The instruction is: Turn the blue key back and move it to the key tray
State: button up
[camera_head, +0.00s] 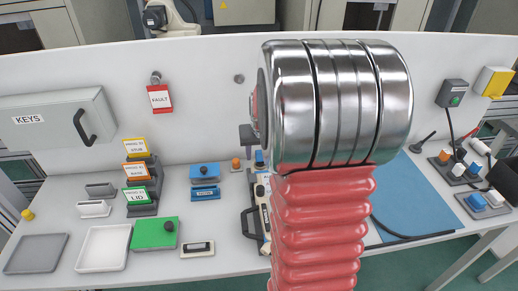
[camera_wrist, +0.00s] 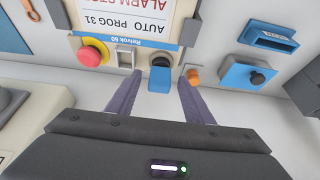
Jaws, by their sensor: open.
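The blue key (camera_wrist: 160,76) sits at the edge of the control panel (camera_wrist: 130,42), in the wrist view's upper middle. My gripper (camera_wrist: 159,82) is open, one finger on each side of the blue key with gaps showing; whether it touches is not clear. In the head view a small blue part, seemingly the key (camera_head: 260,159), shows left of my arm, which hides most of the panel. Two shallow trays, one grey (camera_head: 37,254) and one white (camera_head: 103,248), lie on the table at the left; I cannot tell which is the key tray.
Near the key are a red stop button (camera_wrist: 93,53), an orange knob (camera_wrist: 194,77) and a blue box with a black knob (camera_wrist: 248,76). A KEYS cabinet (camera_head: 60,122), tagged holders (camera_head: 140,175) and a green box (camera_head: 154,233) stand left. A blue mat (camera_head: 420,200) lies right.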

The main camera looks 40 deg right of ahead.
jog(key=shift+f, duration=0.2)
jog(key=shift+c, duration=0.5)
grip_shut()
dwell(0.4)
